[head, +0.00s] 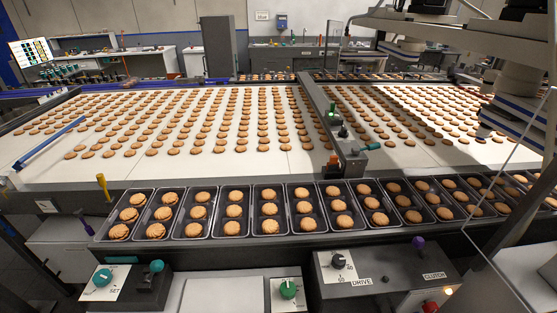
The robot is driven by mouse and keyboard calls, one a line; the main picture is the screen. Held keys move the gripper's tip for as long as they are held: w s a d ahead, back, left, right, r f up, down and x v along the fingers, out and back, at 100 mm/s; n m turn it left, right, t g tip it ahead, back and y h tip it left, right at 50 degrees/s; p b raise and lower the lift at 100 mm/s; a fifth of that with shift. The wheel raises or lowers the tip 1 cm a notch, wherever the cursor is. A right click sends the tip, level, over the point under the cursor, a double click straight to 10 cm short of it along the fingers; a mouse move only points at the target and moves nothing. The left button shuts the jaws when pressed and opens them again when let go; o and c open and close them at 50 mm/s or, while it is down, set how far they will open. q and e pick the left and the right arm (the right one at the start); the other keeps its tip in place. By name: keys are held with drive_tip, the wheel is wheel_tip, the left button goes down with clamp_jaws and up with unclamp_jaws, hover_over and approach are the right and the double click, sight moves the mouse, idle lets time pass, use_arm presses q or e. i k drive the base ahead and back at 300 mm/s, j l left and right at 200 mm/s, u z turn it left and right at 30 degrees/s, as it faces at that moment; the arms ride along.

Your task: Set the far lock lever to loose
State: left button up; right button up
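Neither of my grippers shows in the head view. No lever carries a readable "lock" label, so I cannot tell which is the far lock lever. A yellow lever (103,184) stands upright at the left end of the tray row. A purple lever (85,221) stands nearer and lower to its left, slightly tilted.
Black trays (217,239) of biscuits line the near edge. In front are a teal dial panel (103,277), a green dial (288,289) and a grey panel (381,284) with a "CLUTCH" label and a purple knob (418,243). A white machine (497,88) overhangs the right.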

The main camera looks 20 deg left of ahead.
sight(157, 266)
drive_tip(key=u, duration=1.7)
